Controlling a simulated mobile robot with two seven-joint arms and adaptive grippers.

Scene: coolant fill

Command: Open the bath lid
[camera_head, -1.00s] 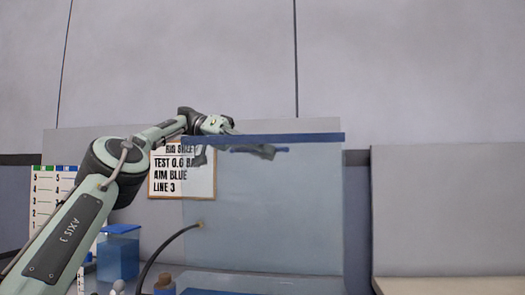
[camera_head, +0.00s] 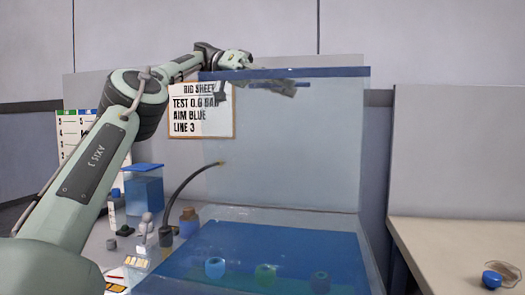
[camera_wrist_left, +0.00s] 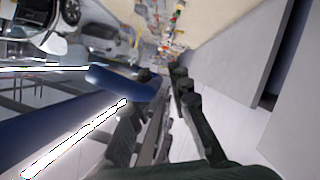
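The bath lid (camera_head: 290,140) is a clear panel with a blue top edge. It stands upright at the back of the bath (camera_head: 250,250), whose blue inside shows from above. A short blue bar, seemingly the lid handle (camera_head: 268,84), shows near the top edge and also in the left wrist view (camera_wrist_left: 120,82). My left gripper (camera_head: 285,89) is behind the clear lid, close to this bar. In the left wrist view its dark fingers (camera_wrist_left: 166,82) are beside the bar; whether they grip it is unclear. My right gripper is out of view.
A black hose (camera_head: 180,187), brown-capped bottle (camera_head: 189,222) and blue container (camera_head: 144,186) stand left. A bench (camera_head: 445,235) with a small blue cup (camera_head: 491,279) is right.

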